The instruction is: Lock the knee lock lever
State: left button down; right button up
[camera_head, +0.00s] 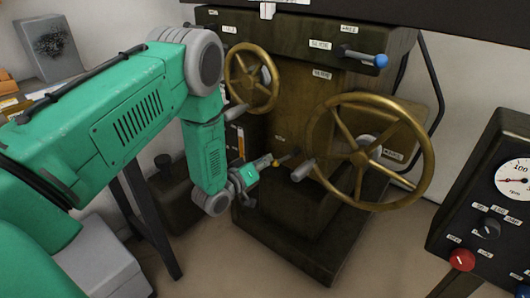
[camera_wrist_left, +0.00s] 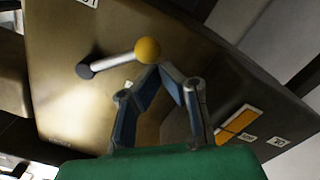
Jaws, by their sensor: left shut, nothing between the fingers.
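The knee lock lever (camera_head: 286,157) seems to be the short lever low on the front of the dark machine, with a grey shaft and a yellow-orange ball; its label is too small to read. In the left wrist view the lever (camera_wrist_left: 115,61) sticks out from the panel, its ball (camera_wrist_left: 148,49) at the upper right. My left gripper (camera_head: 263,164) is shut and empty. In the left wrist view my left gripper's fingertips (camera_wrist_left: 158,70) meet right beside the ball; I cannot tell whether they touch it. My right gripper is not in view.
A large brass handwheel (camera_head: 318,122) stands right of the lever, its grey handle (camera_head: 303,171) close by. A smaller brass wheel (camera_head: 233,70) is above. A blue-knobbed lever (camera_head: 380,61) is at the top right. A gauge box (camera_head: 478,215) stands at the right.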

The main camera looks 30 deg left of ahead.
aim_at(276, 166)
pick_arm(q)
jog(key=d+n, duration=0.1)
jog(key=d+f+n, duration=0.1)
jog(key=shift+d+f+n, duration=0.1)
jog(key=shift+d+n, duration=0.1)
jog(key=shift+n, duration=0.2)
jog(key=shift+d+f+n, duration=0.15)
jog(key=shift+d+n, duration=0.05)
jog(key=shift+n, duration=0.2)
jog(key=n, duration=0.1)
jog(key=f+n, duration=0.1)
jog(key=shift+s+d+f+n+b, duration=0.1)
jog(key=shift+d+f+n+b, duration=0.2)
jog(key=shift+n+b, duration=0.1)
jog(key=shift+d+n, duration=0.4)
jog(key=shift+n, duration=0.1)
jog(key=shift+d+n+h, duration=0.4)
jog(key=shift+d, duration=0.05)
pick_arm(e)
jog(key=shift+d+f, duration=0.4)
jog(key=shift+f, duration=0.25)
pick_arm(q)
jog(key=shift+a, duration=0.15)
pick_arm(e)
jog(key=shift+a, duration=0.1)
